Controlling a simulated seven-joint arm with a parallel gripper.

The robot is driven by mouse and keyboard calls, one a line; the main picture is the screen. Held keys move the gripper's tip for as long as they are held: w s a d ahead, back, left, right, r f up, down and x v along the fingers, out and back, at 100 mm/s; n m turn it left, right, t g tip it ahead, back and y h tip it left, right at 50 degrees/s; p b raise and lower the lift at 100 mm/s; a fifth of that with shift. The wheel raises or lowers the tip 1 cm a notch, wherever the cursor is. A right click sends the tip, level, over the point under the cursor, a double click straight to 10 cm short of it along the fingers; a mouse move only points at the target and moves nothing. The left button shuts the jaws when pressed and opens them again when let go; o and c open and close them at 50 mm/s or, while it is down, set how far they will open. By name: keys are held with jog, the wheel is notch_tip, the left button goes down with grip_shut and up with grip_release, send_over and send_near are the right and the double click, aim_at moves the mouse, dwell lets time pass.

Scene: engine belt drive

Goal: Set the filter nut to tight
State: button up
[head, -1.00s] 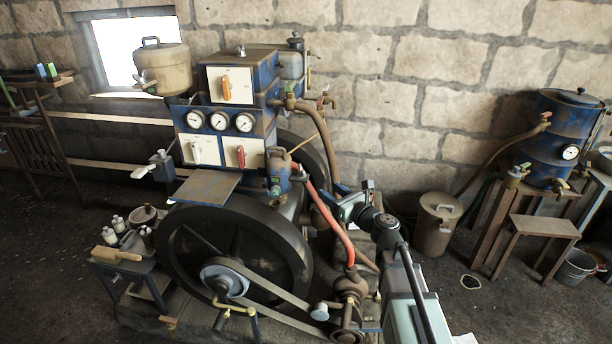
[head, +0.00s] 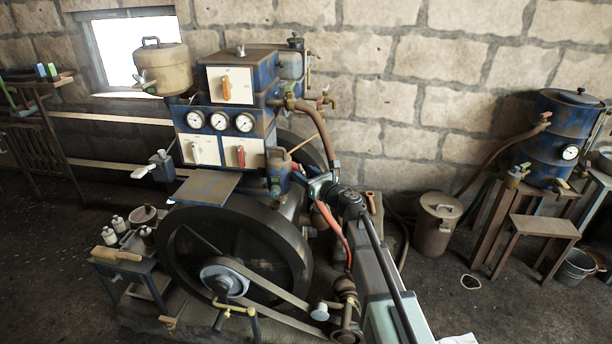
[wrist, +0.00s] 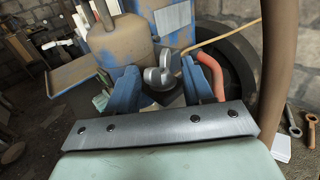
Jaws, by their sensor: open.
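A grey wing-shaped nut (wrist: 158,76) shows in the wrist view on a dark round base; I take it to be the filter nut. My gripper (wrist: 166,78) is open, with its blue fingers on either side of the nut and a visible gap to it. I cannot tell how deep the fingertips reach around it. The nut is not clear in the head view, and any tight marking is unreadable.
A red hose (wrist: 220,78) runs close to the right finger, with a brown pipe (wrist: 274,60) further right. A worn blue-and-tan vessel (wrist: 122,50) stands behind the left finger. The large flywheel (head: 235,250) and belt lie below my gripper in the head view.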

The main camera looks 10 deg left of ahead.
grip_shut()
dwell(0.5)
dwell(1.1)
grip_release()
jog(key=v, duration=1.3)
jog(key=shift+s+d, duration=0.25)
